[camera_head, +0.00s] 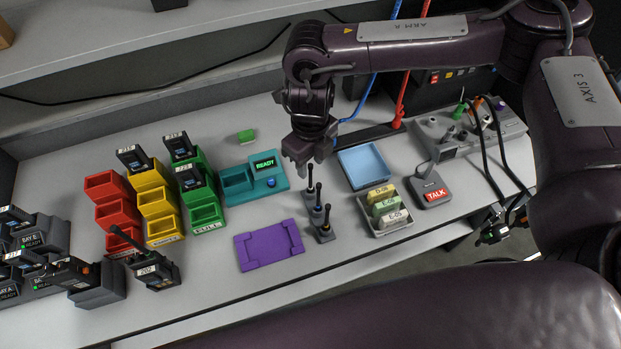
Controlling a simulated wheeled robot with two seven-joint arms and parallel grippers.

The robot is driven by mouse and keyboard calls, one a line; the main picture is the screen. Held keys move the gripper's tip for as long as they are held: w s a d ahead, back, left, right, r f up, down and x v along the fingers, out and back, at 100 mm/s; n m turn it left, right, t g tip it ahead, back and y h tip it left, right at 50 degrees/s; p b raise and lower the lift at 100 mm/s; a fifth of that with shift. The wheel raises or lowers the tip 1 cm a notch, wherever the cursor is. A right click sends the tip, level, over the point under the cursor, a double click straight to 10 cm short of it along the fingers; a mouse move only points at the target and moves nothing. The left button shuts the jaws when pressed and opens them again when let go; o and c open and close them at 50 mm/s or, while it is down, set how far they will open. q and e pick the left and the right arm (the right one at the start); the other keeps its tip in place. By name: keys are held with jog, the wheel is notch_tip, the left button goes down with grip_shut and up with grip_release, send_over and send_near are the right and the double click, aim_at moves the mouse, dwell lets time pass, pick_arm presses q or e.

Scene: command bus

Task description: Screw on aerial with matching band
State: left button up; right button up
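Several black aerials (318,201) stand upright in a small grey stand just right of the purple mat (268,246). Any coloured bands on them are too small to make out. A black handheld radio (158,273) with a white label rests near the front edge, left of the mat, with a dark aerial-like rod pointing left. More radios (134,157) stand in the coloured bins. My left gripper is not in view.
Red (116,213), yellow (158,203) and green bins (205,208) stand left. A teal READY unit (238,183) is behind the mat. A blue tray (364,167), a grey box of labelled packs (391,226) and a TALK unit (430,190) are right. The mat is bare.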

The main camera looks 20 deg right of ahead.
aim_at(310, 181)
notch_tip(310, 181, down, 4)
jog(key=shift+w+f+p, duration=0.1)
jog(key=shift+w+p, duration=0.05)
jog(key=shift+p, duration=0.45)
jog(key=shift+c, duration=0.3)
grip_shut()
